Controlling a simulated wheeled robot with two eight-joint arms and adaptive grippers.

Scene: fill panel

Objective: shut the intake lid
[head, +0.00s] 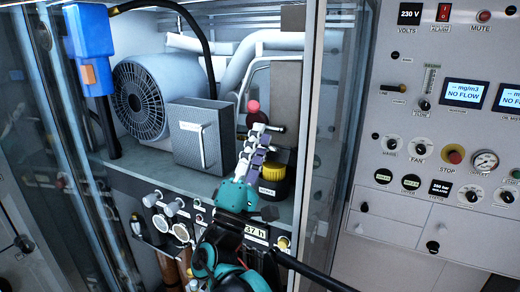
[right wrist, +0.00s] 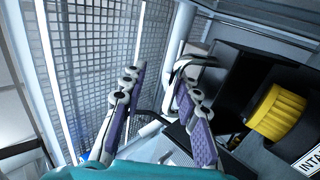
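The intake is a black fitting (head: 283,187) with a yellow ribbed cap (head: 272,171) on the cabinet shelf. The yellow cap (right wrist: 278,110) also shows at the right of the right wrist view, above a partly cut-off label (right wrist: 308,162) reading "INTA". I cannot tell which part is the hinged lid, or how far it stands open. My right gripper (head: 262,132) reaches up into the cabinet, just left of the yellow cap and in front of the fitting. In the right wrist view its fingers (right wrist: 158,75) are apart with nothing clearly between them. My left gripper is not in view.
A grey box (head: 190,150) with an upright handle stands left of my gripper, beside a round fan (head: 140,100). A red knob (head: 253,106) is just beyond my fingers. A glass door edge (head: 308,130) stands right, before the control panel (head: 440,130).

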